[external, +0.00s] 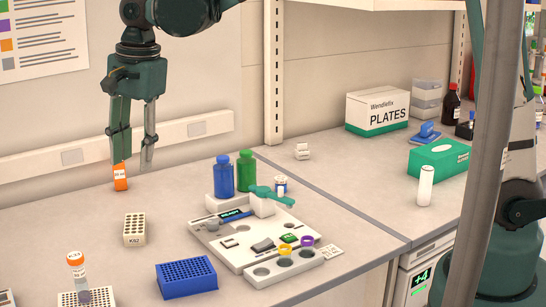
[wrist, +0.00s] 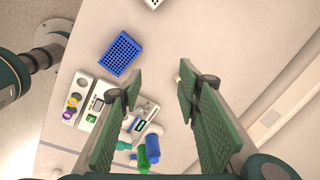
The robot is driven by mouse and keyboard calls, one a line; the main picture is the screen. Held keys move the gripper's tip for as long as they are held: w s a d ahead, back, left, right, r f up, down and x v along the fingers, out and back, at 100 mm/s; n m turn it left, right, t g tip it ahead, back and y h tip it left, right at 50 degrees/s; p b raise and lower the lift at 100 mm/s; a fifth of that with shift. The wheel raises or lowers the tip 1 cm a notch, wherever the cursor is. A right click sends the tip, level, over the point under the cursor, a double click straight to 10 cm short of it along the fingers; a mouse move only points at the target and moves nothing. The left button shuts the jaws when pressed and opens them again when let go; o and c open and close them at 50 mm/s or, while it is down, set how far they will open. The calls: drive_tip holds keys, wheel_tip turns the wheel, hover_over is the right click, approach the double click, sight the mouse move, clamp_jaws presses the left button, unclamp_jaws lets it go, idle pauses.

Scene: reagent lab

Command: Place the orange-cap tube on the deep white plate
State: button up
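A tube with an orange cap (external: 76,259) stands upright at the front left, in or behind a white perforated rack (external: 100,297). A small orange labelled item (external: 120,184) shows just below the left finger of my gripper (external: 133,165); I cannot tell whether they touch. An off-white block with large holes, marked K52 (external: 134,230), sits on the bench in front of my gripper; it may be the deep white plate. My gripper is open above the bench, and its spread fingers (wrist: 190,85) show nothing clearly between them in the wrist view.
A blue rack (external: 187,277) stands right of the K52 block. A white workstation board (external: 225,262) carries blue (external: 223,175) and green (external: 246,170) bottles at its back. A plates box (external: 377,110) and green box (external: 440,160) stand further right. The left bench is mostly clear.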

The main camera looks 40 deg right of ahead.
drive_tip(key=s+d+r+n+t, duration=0.1)
drive_tip(key=d+r+n, duration=0.2)
drive_tip(key=d, duration=1.1)
drive_tip(key=d+r+n+t, duration=0.15)
drive_tip(key=d+r, duration=0.25)
drive_tip(key=d, duration=1)
drive_tip(key=s+d+f+n+t, duration=0.1)
drive_tip(key=s+d+n, duration=0.1)
drive_tip(key=s+d, duration=0.2)
drive_tip(key=s+d+f+n+t, duration=0.1)
drive_tip(key=s+d+n, duration=0.2)
drive_tip(key=d, duration=0.8)
drive_tip(key=s+d+f+n+t+h, duration=0.1)
drive_tip(key=s+d+f+n, duration=0.1)
drive_tip(key=s+d, duration=0.4)
drive_tip(key=shift+d, duration=1.2)
